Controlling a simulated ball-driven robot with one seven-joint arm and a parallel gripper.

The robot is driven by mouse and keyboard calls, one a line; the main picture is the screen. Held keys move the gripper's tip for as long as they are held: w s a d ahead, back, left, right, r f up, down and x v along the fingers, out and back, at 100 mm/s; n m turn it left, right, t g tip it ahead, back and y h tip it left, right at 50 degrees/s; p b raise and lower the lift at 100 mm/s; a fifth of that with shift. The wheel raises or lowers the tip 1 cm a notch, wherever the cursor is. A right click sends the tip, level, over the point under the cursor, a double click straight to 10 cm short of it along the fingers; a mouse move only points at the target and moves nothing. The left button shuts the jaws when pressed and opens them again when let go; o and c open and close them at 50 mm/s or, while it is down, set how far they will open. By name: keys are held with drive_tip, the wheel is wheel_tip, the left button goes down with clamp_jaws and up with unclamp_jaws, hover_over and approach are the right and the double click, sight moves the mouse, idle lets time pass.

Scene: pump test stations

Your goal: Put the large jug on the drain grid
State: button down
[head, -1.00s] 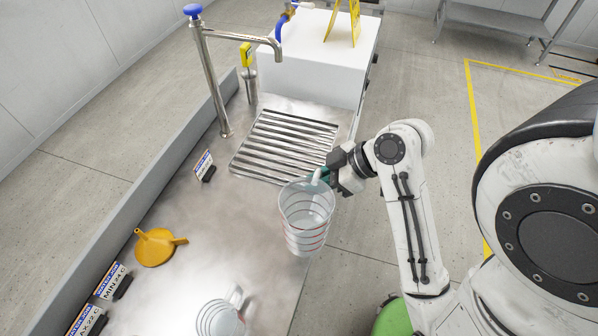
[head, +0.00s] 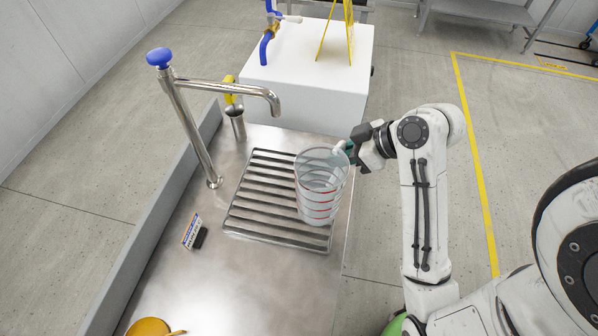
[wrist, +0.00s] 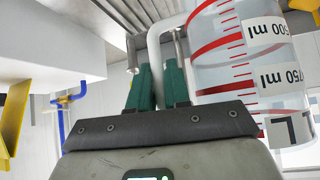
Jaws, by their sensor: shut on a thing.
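The large jug (head: 318,190) is clear with red level lines, and it stands upright over the right part of the drain grid (head: 262,205). I cannot tell whether its base touches the bars. My gripper (head: 347,148) is at the jug's upper right side, shut on its handle. In the wrist view the green fingertips (wrist: 158,85) close around the pale handle (wrist: 155,50), and the jug's marked wall (wrist: 235,60) shows at the right. The drain grid is a set of metal bars set in the steel worktop, partly hidden behind the jug.
A tap (head: 195,120) with a blue knob stands left of the grid, its spout reaching over the far side. A small label stand (head: 194,232) and an orange funnel (head: 150,327) are on the worktop (head: 255,290). A white block (head: 310,75) stands beyond.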

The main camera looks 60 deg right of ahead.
drive_tip(key=w+d+f+p, duration=0.2)
drive_tip(key=w+d+f, duration=0.3)
drive_tip(key=w+f, duration=0.8)
drive_tip(key=shift+w+d, duration=0.2)
drive_tip(key=c, duration=1.1)
unclamp_jaws()
drive_tip(key=shift+r, duration=0.1)
